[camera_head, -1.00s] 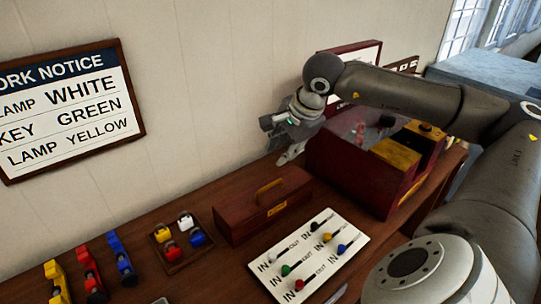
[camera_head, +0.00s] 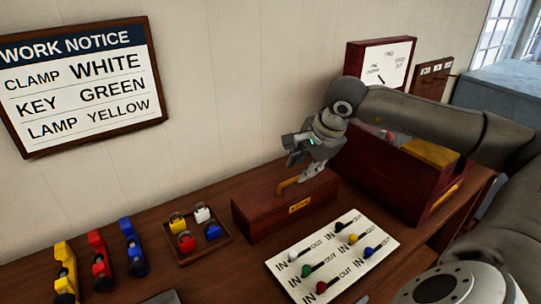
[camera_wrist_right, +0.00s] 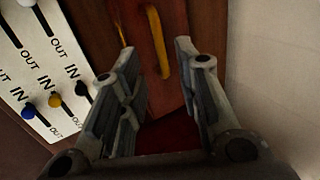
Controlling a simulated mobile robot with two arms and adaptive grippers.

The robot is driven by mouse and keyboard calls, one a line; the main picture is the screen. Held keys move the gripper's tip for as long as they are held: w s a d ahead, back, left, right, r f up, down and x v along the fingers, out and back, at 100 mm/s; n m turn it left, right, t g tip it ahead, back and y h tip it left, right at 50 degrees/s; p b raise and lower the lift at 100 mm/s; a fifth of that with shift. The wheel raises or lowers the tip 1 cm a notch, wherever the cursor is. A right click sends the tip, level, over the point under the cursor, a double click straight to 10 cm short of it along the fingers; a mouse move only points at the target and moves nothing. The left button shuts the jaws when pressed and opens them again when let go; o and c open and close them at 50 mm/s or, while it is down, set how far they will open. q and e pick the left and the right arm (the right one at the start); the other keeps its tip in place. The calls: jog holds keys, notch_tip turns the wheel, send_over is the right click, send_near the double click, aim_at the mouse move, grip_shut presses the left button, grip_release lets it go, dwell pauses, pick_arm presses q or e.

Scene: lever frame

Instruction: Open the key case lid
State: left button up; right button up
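The key case (camera_head: 262,217) is a dark red wooden box with a yellow label, shut, on the table against the wall. A yellow bar handle (camera_head: 287,186) stands on its lid; the handle also shows in the right wrist view (camera_wrist_right: 159,38). My right gripper (camera_head: 309,174) is just above the right end of the lid, pointing down. In the right wrist view its fingers are spread and empty, with the handle ahead of the gap between them. I cannot tell whether a fingertip touches the case. My left gripper is out of view.
A white panel (camera_head: 313,266) with several coloured IN/OUT levers lies in front of the case. A padlock tray (camera_head: 190,254) and coloured clamps (camera_head: 100,262) are to the left. A larger red box (camera_head: 391,182) stands close on the right. A work notice (camera_head: 84,88) hangs behind.

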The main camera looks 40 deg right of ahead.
aim_at(294, 179)
jog(key=shift+b+x, duration=0.65)
jog(key=shift+x, duration=2.9)
jog(key=shift+w+f+b, duration=0.15)
jog(key=shift+f+b, duration=0.15)
grip_shut()
